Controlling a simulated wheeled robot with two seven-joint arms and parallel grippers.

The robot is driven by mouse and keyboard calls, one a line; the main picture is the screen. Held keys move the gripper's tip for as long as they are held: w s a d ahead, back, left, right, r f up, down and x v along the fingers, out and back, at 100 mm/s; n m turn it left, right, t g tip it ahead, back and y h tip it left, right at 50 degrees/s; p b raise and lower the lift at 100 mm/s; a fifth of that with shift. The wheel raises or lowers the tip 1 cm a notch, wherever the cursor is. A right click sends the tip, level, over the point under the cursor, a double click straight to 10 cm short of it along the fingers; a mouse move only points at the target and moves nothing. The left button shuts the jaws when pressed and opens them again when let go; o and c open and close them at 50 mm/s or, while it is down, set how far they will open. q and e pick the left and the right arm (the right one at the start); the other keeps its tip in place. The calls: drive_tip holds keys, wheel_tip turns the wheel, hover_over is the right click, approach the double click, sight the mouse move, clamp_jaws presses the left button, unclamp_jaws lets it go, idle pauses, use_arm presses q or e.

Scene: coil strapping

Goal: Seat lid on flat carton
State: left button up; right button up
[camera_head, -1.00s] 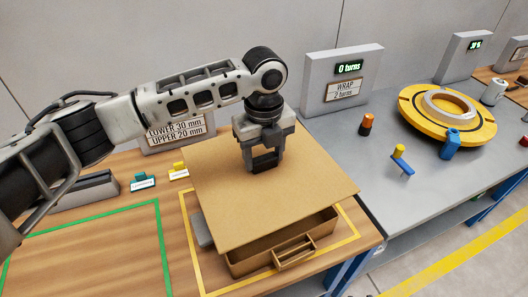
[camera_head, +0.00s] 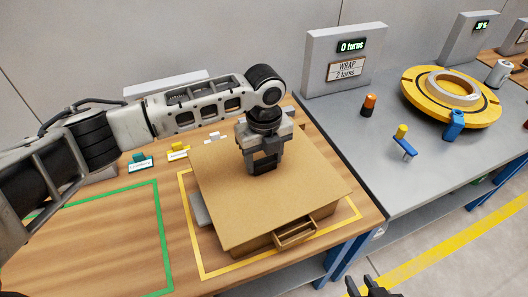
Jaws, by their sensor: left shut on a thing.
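The lid is a flat brown cardboard panel (camera_head: 235,205), lying roughly level over the flat carton (camera_head: 325,214). It hides the carton's inside. The carton's front wall and its handle-like front piece (camera_head: 295,233) show below the lid's front edge. Any gap between lid and carton is too small to tell. My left gripper (camera_head: 262,168) points down and is shut on the lid near its back middle. Part of my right gripper (camera_head: 370,286) shows dark at the bottom edge; its opening is unclear.
The carton stands in a yellow-taped outline (camera_head: 187,235) on the wooden table, with a grey block (camera_head: 200,210) at its left. A green-taped area (camera_head: 160,230) is empty. The grey bench at right holds a yellow turntable (camera_head: 420,95), an orange-topped cylinder (camera_head: 368,105) and blue parts.

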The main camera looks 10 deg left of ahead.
use_arm(q)
drive_tip(key=shift+f, duration=0.15)
idle(0.5)
drive_tip(key=shift+p, duration=0.45)
drive_tip(key=shift+p, duration=0.4)
drive_tip(key=shift+f+b, duration=0.4)
drive_tip(key=shift+f, duration=0.4)
drive_tip(key=o, duration=1.1)
